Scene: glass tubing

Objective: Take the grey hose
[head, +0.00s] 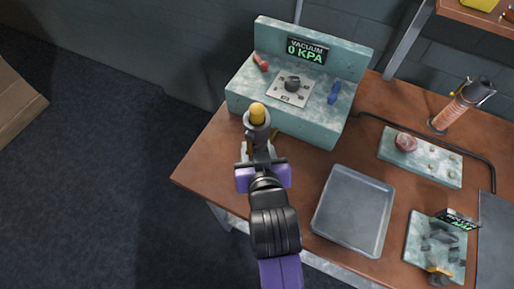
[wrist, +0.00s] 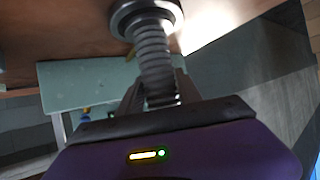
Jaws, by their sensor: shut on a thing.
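The grey hose (head: 258,130) is a short ribbed piece with a yellow-orange end in the head view, in front of the teal vacuum unit (head: 275,112). In the wrist view the ribbed hose (wrist: 153,52) runs up from between my fingers to a wide round grey collar. My gripper (head: 258,151) is shut on the hose; it also shows in the wrist view (wrist: 155,98). My fingers hide part of the hose. I cannot tell whether its collar touches the brown table (head: 212,160). The vacuum display (head: 306,50) reads 0 KPA.
An empty grey tray (head: 353,210) lies right of my arm. A cluttered teal plate (head: 437,247) is at the lower right. The table's left corner is clear.

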